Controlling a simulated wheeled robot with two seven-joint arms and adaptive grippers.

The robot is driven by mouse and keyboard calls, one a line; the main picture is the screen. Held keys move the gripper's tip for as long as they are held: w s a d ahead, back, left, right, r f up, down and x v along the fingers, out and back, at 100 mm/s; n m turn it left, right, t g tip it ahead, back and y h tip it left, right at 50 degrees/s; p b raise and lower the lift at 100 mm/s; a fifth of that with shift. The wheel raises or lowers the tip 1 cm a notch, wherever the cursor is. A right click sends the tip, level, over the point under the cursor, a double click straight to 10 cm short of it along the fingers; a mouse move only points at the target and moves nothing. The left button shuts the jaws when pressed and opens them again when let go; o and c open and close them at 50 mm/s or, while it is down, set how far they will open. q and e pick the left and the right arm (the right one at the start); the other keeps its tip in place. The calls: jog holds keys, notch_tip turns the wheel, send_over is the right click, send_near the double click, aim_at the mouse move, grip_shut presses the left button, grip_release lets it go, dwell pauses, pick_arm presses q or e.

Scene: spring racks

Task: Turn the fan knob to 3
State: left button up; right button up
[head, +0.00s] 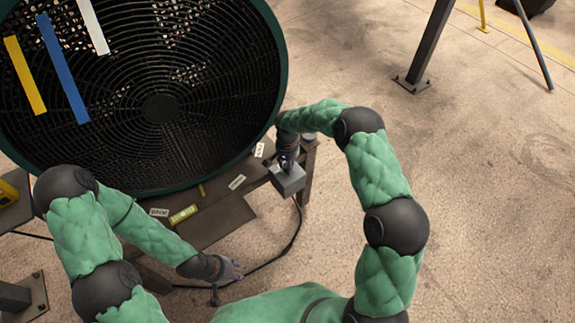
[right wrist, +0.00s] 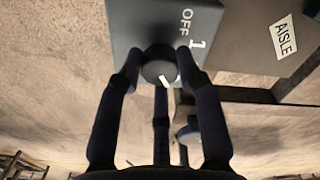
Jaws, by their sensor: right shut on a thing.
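The fan (head: 159,108) is a large round dark-green drum with a black grille. Its grey control box (head: 288,181) sits at the table's right end. In the right wrist view, the round black fan knob (right wrist: 160,66) is on the box (right wrist: 128,22), which is marked OFF and 1; other marks do not show. The knob's white pointer line points down and slightly right in that view. My right gripper (head: 287,163) is at the box, and its fingers (right wrist: 160,62) are shut around the knob. My left gripper (head: 228,284) is empty, fingers apart, below the table's front edge.
Yellow, blue and white strips (head: 62,68) cross the grille. The table (head: 222,218) holds small labels and a yellow-green piece (head: 183,215); an AISLE label (right wrist: 284,37) shows in the wrist view. A black cable (head: 285,250) runs down to the floor. Open floor lies right.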

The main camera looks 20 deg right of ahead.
dwell(0.3)
jog(key=o, duration=1.1)
jog(key=shift+o, duration=0.2)
notch_tip(320, 180, up, 12)
jog(key=shift+f, duration=0.1)
